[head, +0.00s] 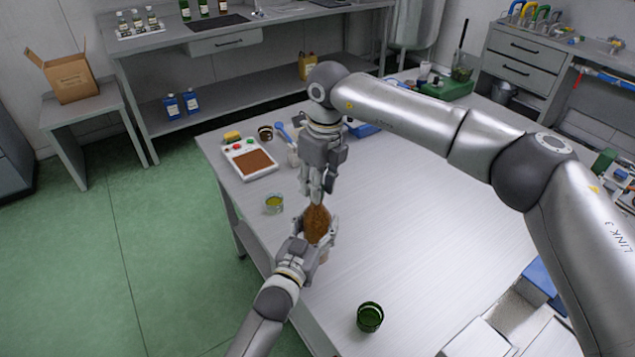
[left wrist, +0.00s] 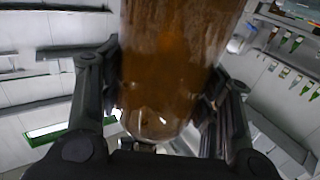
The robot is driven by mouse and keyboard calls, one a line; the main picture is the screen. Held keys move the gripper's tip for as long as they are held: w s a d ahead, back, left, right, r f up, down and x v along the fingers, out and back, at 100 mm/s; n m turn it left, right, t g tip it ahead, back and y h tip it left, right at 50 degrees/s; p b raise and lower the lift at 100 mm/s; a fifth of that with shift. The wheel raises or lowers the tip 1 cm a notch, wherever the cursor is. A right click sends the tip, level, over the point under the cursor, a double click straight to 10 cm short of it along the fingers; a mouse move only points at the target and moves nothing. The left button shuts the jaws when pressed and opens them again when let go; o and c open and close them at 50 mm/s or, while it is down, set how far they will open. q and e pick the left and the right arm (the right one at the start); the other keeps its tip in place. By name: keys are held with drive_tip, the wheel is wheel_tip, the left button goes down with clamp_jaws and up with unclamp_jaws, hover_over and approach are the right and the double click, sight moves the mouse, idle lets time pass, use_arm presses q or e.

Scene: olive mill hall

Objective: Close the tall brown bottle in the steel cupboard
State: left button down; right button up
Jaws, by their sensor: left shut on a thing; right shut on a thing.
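The tall brown bottle (head: 317,224) is held upright over the near left edge of the steel table. My left gripper (head: 308,238) is shut around its body from below in the head view. In the left wrist view the brown bottle (left wrist: 175,60) fills the space between the fingers of the left gripper (left wrist: 165,105), its rounded lower end showing. My right gripper (head: 317,198) is directly above, pointing down, its fingers shut at the bottle's mouth on what seems to be the cap. The fingers hide the cap, so its seating cannot be told. No steel cupboard can be made out for certain.
On the steel table (head: 420,265) stand a green glass jar (head: 370,317), a small yellow-green cup (head: 274,203) and a white device with a brown top (head: 250,160). A blue item and a green box (head: 447,88) lie farther back. The table's middle right is clear.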

drive_tip(key=m, duration=0.7)
drive_tip(key=shift+t+h, duration=0.3)
drive_tip(key=m, duration=0.3)
drive_tip(key=shift+a+m, duration=0.1)
drive_tip(key=shift+m, duration=0.2)
drive_tip(key=m, duration=0.4)
drive_tip(key=shift+m+h, duration=0.3)
drive_tip(key=m, duration=0.6)
drive_tip(key=shift+h, duration=0.3)
drive_tip(key=m, duration=0.6)
drive_tip(key=shift+w+g, duration=0.1)
drive_tip(key=shift+g, duration=0.3)
drive_tip(key=o, duration=0.8)
drive_tip(key=shift+c, duration=0.2)
wheel_tip(320, 180, up, 12)
drive_tip(key=a, duration=0.1)
drive_tip(key=shift+a+f, duration=0.1)
